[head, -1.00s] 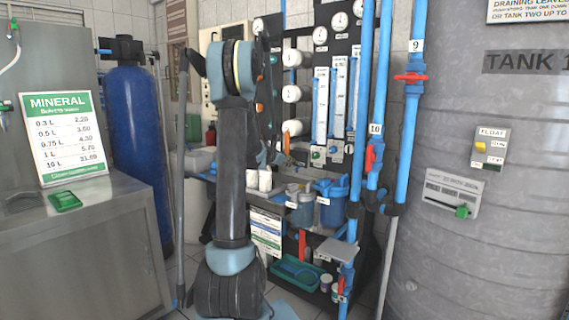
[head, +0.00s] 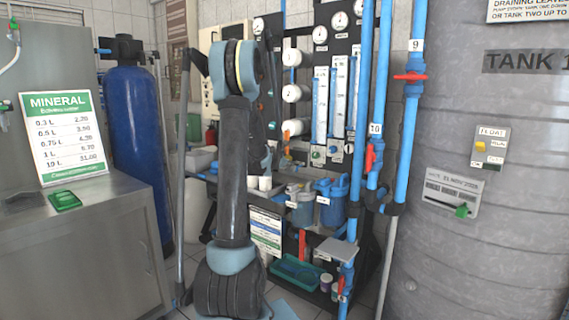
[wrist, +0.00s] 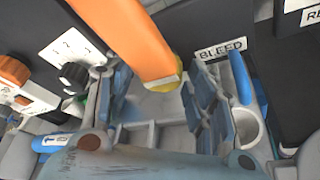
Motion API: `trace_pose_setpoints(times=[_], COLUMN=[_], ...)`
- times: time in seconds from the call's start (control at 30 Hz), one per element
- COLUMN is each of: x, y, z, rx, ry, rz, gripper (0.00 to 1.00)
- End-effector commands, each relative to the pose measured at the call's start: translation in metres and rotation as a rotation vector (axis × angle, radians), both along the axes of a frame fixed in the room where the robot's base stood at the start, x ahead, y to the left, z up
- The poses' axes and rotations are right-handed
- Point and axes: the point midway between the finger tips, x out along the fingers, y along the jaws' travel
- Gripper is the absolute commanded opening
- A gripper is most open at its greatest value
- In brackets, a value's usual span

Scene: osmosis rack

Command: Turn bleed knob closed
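In the wrist view, an orange bar-shaped handle (wrist: 128,35) with a yellowish round end comes down from the top centre. A BLEED label (wrist: 221,49) on the dark panel is just to its right. My gripper (wrist: 157,92) is open, with its blue-grey finger pads apart on either side of the handle's lower end. I cannot tell whether either pad touches it. In the head view, an orange handle (head: 295,127) shows on the rack panel, and my gripper is mostly hidden behind my arm.
A black knob (wrist: 74,74) with a numbered plate and an orange knob (wrist: 14,71) sit at left in the wrist view. Blue pipes (head: 379,90) stand right of the panel, and the grey tank (head: 480,130) is beyond. Blue filter housings (head: 331,200) are below the panel.

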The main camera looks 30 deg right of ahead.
Motion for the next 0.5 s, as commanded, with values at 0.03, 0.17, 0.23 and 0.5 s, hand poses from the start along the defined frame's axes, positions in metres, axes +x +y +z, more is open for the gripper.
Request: trace_pose_setpoints(times=[0.03, 0.17, 0.23, 0.5], x=[0.0, 0.0, 0.0, -0.009], y=[0.0, 0.0, 0.0, 0.011], z=[0.0, 0.0, 0.0, 0.004], rx=[0.0, 0.0, 0.0, 0.0], ry=[0.0, 0.001, 0.001, 0.001], rz=[0.0, -0.001, -0.001, -0.001], gripper=[0.54, 0.54, 0.54, 0.54])
